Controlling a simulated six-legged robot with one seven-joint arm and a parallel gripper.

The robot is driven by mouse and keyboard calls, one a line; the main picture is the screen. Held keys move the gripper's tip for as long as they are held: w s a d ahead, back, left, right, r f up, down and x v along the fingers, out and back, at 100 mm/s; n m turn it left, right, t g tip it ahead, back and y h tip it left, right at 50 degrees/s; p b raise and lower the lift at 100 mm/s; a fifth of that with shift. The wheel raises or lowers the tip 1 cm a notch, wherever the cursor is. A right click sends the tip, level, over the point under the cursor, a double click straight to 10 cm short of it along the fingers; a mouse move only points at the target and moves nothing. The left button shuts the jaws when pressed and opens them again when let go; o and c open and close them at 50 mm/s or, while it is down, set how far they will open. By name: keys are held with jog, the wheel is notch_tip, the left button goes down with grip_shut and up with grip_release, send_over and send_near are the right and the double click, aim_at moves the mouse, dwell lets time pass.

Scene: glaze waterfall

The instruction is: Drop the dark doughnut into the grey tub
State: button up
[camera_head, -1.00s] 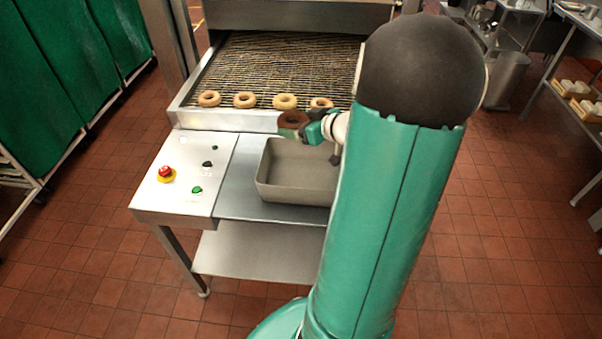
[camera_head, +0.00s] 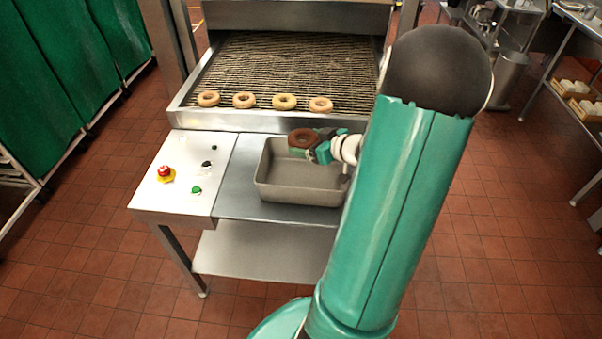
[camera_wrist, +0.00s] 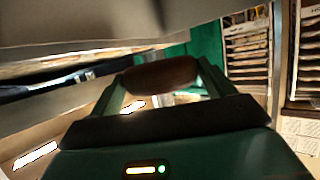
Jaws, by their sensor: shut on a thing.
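The dark doughnut (camera_head: 303,138) is brown with a hole, and it is held by my gripper (camera_head: 306,150) over the grey tub (camera_head: 290,187). In the wrist view the doughnut (camera_wrist: 160,72) sits between the two green fingers of my gripper (camera_wrist: 158,80). The tub is an open rectangular bin on the steel table, and the part of its inside that shows is empty. My arm hides the tub's right end. The doughnut looks apart from the tub's walls; its exact height above the tub is hard to tell.
Several paler doughnuts (camera_head: 243,100) lie in a row at the front of the wire conveyor (camera_head: 300,65), behind the tub. A control panel (camera_head: 185,170) with a red button (camera_head: 165,172) is left of the tub. Bare steel table (camera_head: 238,185) lies between them.

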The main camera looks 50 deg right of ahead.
jog(key=o, duration=0.9)
jog(key=v, duration=1.3)
jog(key=shift+s, duration=0.35)
jog(key=shift+w+r, duration=0.1)
jog(key=shift+r, duration=0.05)
